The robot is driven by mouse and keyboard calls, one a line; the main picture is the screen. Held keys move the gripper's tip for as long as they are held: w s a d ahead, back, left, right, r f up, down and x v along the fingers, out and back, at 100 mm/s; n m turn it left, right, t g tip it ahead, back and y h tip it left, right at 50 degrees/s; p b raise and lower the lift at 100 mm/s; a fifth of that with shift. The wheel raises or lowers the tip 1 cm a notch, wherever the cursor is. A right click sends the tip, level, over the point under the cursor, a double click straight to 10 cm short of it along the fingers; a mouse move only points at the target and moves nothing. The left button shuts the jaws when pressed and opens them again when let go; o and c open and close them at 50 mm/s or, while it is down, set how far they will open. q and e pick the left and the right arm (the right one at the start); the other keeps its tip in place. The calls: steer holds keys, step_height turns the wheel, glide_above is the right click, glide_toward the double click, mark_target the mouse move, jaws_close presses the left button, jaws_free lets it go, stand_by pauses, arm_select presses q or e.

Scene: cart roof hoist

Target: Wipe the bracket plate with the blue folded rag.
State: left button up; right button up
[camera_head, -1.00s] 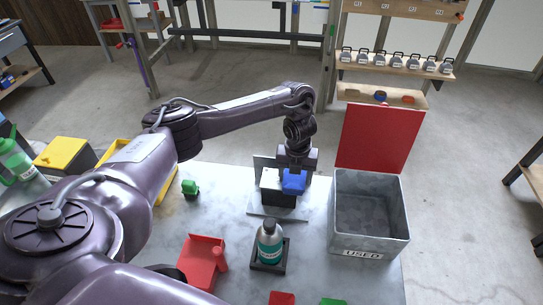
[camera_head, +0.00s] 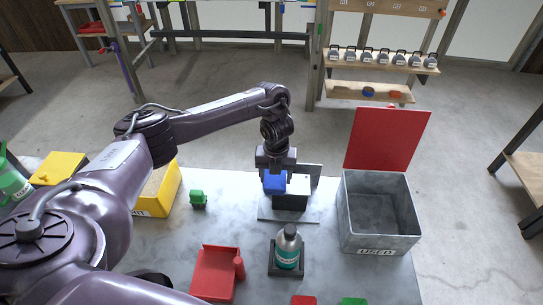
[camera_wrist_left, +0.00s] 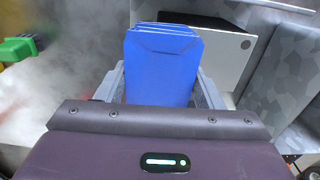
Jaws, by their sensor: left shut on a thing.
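The blue folded rag (camera_head: 275,182) is held in my left gripper (camera_head: 275,174), whose fingers are shut on its two sides; it also fills the middle of the left wrist view (camera_wrist_left: 162,65). The bracket plate (camera_head: 268,214) is grey metal on the table, with an upright part behind. A black block with a white top (camera_head: 292,196) sits on it. The rag is at the block's left end, overlapping it in the head view. I cannot tell whether the rag touches the block or the plate. My right gripper is not in view.
An open grey bin (camera_head: 380,235) labelled USED with a raised red lid stands right of the plate. A bottle (camera_head: 288,252) in a dark tray stands in front. A red holder (camera_head: 215,272), a green block (camera_head: 198,200) and a yellow bin (camera_head: 160,190) are to the left.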

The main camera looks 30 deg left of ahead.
arm_select(q)
steer(key=r+p, duration=0.1)
steer(key=r, duration=0.2)
steer(key=d+r+p, duration=0.1)
steer(key=shift+w+r+p, duration=0.2)
steer(key=shift+w+p, duration=0.05)
steer(key=shift+p, duration=0.1)
steer(key=r+p, duration=0.2)
steer(key=shift+a+r+p, duration=0.3)
steer(key=shift+d, duration=0.1)
